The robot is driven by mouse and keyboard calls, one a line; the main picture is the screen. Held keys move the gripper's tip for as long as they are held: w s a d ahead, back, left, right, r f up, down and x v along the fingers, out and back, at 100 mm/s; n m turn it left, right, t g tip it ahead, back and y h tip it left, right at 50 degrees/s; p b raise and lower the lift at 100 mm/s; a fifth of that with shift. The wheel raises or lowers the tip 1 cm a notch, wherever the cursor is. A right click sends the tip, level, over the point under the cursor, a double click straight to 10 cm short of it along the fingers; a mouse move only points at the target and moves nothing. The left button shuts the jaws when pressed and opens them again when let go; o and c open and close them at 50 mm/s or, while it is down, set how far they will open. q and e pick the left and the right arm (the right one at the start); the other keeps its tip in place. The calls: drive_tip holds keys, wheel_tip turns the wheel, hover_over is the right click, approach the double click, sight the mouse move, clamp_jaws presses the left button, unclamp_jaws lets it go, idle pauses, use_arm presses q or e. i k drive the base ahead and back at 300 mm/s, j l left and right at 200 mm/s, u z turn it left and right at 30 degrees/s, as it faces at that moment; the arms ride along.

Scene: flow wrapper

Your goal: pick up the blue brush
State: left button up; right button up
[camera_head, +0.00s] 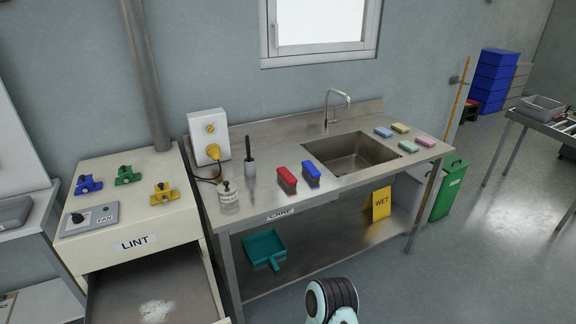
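The blue brush (312,170) lies on the steel sink counter, just left of the sink basin. It has a blue top and a darker bristle side. A red brush (287,179) lies close beside it on the left. Part of one of my arms shows at the bottom edge, below the counter's front. No gripper fingers show in the head view.
The steel counter (260,205) holds a glass jar (228,198), a dark-handled tool in a holder (249,160), the sink basin (352,155) and several coloured sponges (383,132). A teal dustpan (265,248) and yellow WET sign (381,204) are below. The floor in front is clear.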

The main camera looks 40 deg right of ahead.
sight(311, 170)
drive_tip(key=l+u, duration=0.45)
drive_tip(key=l, duration=0.65)
drive_tip(key=l+u, duration=0.15)
drive_tip(key=l, duration=0.95)
drive_tip(key=k+l+u, duration=0.1)
drive_tip(key=l, duration=1)
